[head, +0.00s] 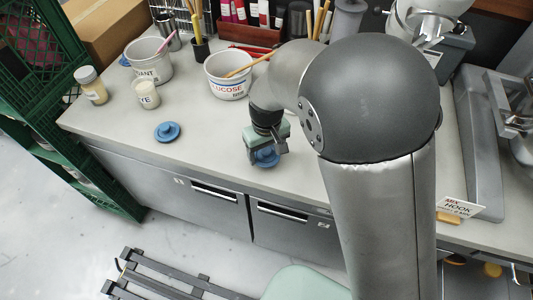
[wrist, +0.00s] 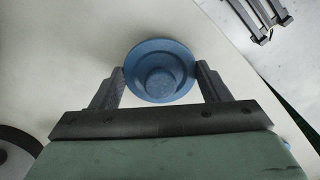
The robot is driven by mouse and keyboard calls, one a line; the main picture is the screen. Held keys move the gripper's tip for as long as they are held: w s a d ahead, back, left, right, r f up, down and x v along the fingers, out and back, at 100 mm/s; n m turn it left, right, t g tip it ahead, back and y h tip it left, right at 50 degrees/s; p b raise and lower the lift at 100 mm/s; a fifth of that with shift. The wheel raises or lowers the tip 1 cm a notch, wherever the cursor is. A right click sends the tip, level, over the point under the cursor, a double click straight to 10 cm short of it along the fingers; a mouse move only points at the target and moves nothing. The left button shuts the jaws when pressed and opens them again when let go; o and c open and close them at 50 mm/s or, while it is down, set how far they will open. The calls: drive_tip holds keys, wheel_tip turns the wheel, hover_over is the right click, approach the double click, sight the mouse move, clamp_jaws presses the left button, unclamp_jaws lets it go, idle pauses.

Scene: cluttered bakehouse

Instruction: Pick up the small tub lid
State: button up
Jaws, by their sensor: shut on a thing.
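A round blue lid (wrist: 160,72) with a raised middle knob sits between the two fingers of my gripper (wrist: 160,85) in the wrist view. The fingers press on its rim from both sides. In the head view my gripper (head: 267,150) is over the front part of the counter and the same lid (head: 265,158) shows under it, partly hidden by the fingers. I cannot tell whether the lid touches the counter. Another blue lid (head: 168,132) with a knob lies flat on the counter to the left, apart from my gripper.
On the counter (head: 215,150), a white tub marked GLUCOSE (head: 228,88) stands behind my gripper. Another white tub (head: 148,68), a small tub marked RYE (head: 146,94) and a jar (head: 91,88) stand at the left. The counter's front edge is close to the held lid.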

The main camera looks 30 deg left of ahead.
drive_tip(key=s+d+r+b, duration=0.3)
drive_tip(key=s+d+r, duration=0.5)
drive_tip(key=d+r, duration=0.3)
drive_tip(key=shift+s+d+r+b, duration=0.15)
drive_tip(key=shift+d+r+b, duration=0.05)
drive_tip(key=shift+d+b, duration=0.1)
